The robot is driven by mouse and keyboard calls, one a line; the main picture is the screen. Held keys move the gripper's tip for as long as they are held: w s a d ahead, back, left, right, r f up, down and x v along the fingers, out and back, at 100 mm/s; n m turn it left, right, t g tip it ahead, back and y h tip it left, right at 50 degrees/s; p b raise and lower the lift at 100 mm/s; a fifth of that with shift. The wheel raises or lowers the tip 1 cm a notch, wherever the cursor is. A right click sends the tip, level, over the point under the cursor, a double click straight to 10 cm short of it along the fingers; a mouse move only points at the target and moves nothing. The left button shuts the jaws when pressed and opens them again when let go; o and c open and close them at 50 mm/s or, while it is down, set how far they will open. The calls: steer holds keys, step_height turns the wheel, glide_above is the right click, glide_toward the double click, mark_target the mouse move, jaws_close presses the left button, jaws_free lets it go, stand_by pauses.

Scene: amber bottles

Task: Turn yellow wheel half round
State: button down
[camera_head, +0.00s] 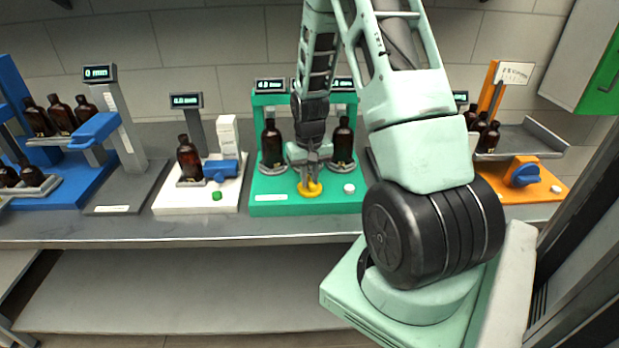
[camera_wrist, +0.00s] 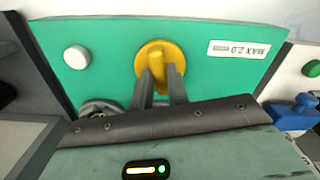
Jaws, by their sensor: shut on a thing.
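The yellow wheel (camera_head: 310,188) sits on the front of the green station's base (camera_head: 275,198). In the wrist view the wheel (camera_wrist: 147,53) is a yellow disc with a raised bar across it. My gripper (camera_head: 311,174) reaches down from above to the wheel. In the wrist view its two dark fingers (camera_wrist: 161,76) are closed on the wheel's raised bar, one on each side. The fingers hide part of the bar.
Amber bottles (camera_head: 271,143) and (camera_head: 342,140) stand on the green station behind the wheel. A white button (camera_head: 349,188) is right of the wheel. A white station with a blue wheel (camera_head: 221,170) stands left; an orange station (camera_head: 548,190) stands right.

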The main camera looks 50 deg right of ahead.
mark_target(309, 180)
steer(key=n, duration=0.3)
steer(key=shift+r+n, duration=0.1)
steer(key=shift+n, duration=0.3)
steer(key=n+p, duration=0.1)
steer(key=n, duration=0.2)
steer(key=shift+n, duration=0.3)
steer(key=n+p, duration=0.1)
steer(key=n, duration=0.2)
steer(key=shift+n+p, duration=1.1)
steer(key=shift+n, duration=1.1)
steer(key=c, duration=1.4)
jaws_free()
steer(key=shift+o, duration=0.2)
step_height(309, 180, up, 17)
steer(key=b, duration=0.1)
steer(key=shift+r, duration=0.15)
